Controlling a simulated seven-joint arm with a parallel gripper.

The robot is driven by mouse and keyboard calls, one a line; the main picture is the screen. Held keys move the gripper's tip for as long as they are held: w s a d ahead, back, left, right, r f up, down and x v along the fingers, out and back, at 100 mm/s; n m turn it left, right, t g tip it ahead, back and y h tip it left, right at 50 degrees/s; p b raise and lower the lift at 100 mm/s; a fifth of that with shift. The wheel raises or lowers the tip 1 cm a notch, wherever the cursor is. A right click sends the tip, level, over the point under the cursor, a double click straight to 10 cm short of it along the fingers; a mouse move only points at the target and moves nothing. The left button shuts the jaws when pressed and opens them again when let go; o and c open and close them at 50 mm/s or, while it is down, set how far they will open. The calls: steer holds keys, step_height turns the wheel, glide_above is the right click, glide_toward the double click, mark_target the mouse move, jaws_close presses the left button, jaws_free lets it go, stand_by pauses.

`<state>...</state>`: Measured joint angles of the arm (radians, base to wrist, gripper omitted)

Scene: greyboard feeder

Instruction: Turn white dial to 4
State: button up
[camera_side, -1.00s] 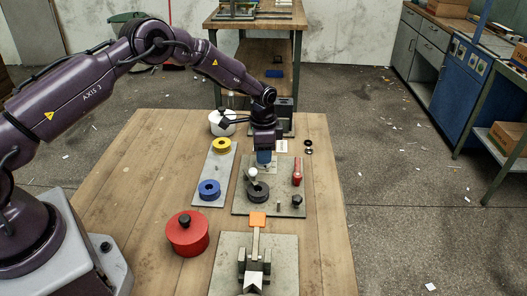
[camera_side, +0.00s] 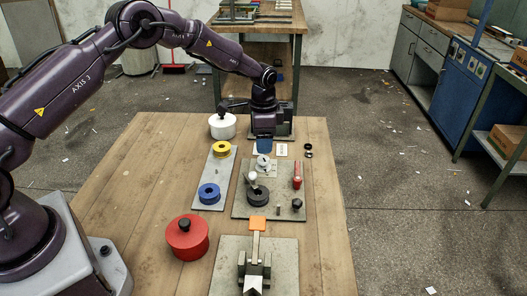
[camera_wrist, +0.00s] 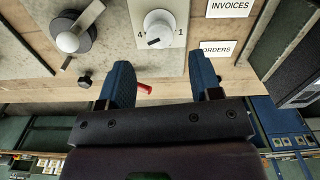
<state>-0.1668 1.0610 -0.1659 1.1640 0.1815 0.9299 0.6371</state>
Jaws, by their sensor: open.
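The white dial (camera_wrist: 160,25) sits on a pale plate (camera_wrist: 118,10), with a printed 4 at its left and a 1 at its right in the wrist view. A short dark mark shows on its lower left edge, nearer the 4 than the 1. In the side view the dial (camera_side: 264,162) is uncovered, just in front of my gripper (camera_side: 264,146). The blue fingers of my gripper (camera_wrist: 163,78) are apart and empty in the wrist view, below the dial and not touching it.
A lever with a white ball knob (camera_side: 252,176) and black hub (camera_side: 258,195) stands in front of the dial. A red handle (camera_side: 298,174) is to the right. Label cards, INVOICES (camera_wrist: 230,8) and ORDERS (camera_wrist: 217,49), lie nearby. A white lidded pot (camera_side: 222,127) stands at the back left.

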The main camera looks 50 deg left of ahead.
mark_target(264, 158)
step_height(264, 158, up, 8)
steer(key=shift+f, duration=0.25)
steer(key=s+d+r+n+t, duration=0.1)
steer(key=s+r+n+t, duration=0.1)
steer(key=s+r, duration=0.4)
steer(key=s+d+r+n+t, duration=0.1)
steer(key=s+r+n, duration=0.2)
steer(key=s, duration=1.3)
steer(key=s+d+r+n+t, duration=0.2)
steer(key=s+r, duration=0.8)
steer(key=s, duration=0.1)
steer(key=shift+s+n+t, duration=0.15)
steer(key=shift+n+t, duration=0.15)
